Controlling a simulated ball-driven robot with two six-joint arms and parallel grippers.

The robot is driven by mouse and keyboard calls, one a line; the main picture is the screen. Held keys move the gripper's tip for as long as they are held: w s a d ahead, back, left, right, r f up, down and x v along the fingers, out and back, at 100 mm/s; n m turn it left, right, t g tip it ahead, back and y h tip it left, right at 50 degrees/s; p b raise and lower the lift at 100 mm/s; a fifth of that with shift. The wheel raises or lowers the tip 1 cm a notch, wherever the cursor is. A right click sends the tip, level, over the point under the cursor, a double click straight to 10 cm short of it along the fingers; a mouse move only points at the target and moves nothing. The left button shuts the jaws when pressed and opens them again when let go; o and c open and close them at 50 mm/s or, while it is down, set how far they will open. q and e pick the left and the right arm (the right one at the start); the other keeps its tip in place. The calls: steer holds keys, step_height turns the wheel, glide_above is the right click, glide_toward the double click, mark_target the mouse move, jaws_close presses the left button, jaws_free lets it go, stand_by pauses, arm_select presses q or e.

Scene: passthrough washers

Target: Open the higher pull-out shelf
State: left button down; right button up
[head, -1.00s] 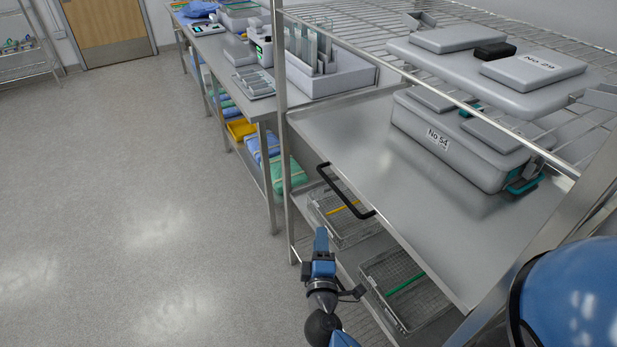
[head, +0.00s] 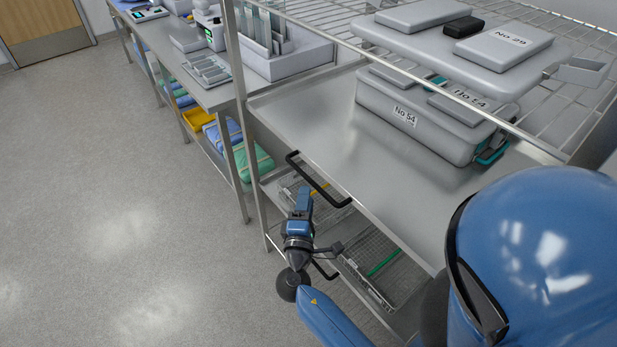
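The higher pull-out shelf (head: 318,133) is a flat steel tray in the wire rack, with a black bar handle (head: 318,182) on its front edge. A grey case labelled No 54 (head: 420,119) sits on it. I see no clear grip on the bar, and the finger gap is hidden by the angle. A lower black handle (head: 324,270) shows partly behind my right gripper. My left gripper is out of view.
Wire baskets (head: 372,265) stand below the higher shelf. A rack post (head: 243,120) rises at the shelf's left corner. Another grey case, No 29 (head: 440,48), lies on the wire shelf above. A steel table (head: 205,97) stands beyond, and the floor (head: 110,220) at left is clear.

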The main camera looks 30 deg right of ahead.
mark_target(309, 178)
steer(key=shift+p+x, duration=0.7)
steer(key=shift+x, duration=2.65)
steer(key=shift+s+r, duration=0.1)
jaws_close()
